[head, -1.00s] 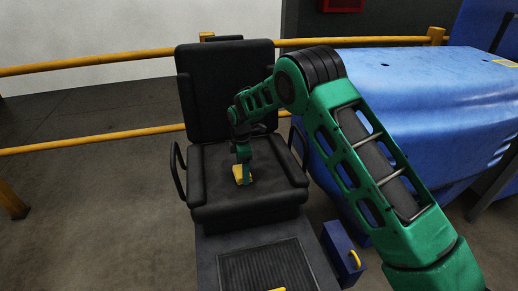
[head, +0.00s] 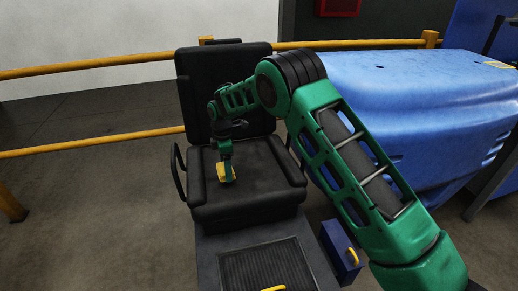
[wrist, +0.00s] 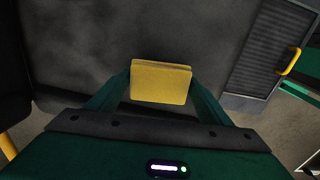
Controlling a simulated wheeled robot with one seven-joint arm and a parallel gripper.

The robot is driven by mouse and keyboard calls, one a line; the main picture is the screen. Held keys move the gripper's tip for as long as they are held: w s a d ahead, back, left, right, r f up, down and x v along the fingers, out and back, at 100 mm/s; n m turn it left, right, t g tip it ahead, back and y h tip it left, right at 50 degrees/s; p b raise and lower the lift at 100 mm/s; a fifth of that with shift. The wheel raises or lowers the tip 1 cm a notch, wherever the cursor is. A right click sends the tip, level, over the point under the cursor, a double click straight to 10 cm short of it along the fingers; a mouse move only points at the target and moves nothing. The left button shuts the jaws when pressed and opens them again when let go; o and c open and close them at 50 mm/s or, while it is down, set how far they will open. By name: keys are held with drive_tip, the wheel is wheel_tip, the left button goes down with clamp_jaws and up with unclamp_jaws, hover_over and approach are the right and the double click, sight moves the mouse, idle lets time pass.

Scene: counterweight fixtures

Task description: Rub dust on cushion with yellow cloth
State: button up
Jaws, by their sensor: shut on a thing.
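The black cushion (head: 258,177) is the seat of a chair with a tall backrest and armrests. My gripper (head: 226,172) is shut on a folded yellow cloth (head: 222,177) and holds it at the left half of the cushion. In the wrist view the cloth (wrist: 160,83) sits between my two green fingers, over the dark cushion (wrist: 80,50). I cannot tell whether the cloth touches the surface. Faint pale patches show on the cushion in the wrist view; the head view is too small to tell dust clearly.
Black armrests (head: 177,172) flank the seat, and the backrest (head: 203,97) rises behind it. A ribbed footplate (head: 262,270) lies in front. A blue box (head: 341,247) with a yellow handle stands beside it. Yellow railings (head: 95,143) and a large blue machine (head: 410,110) surround the chair.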

drive_tip(key=shift+d+r, duration=0.1)
drive_tip(key=shift+r, duration=2.3)
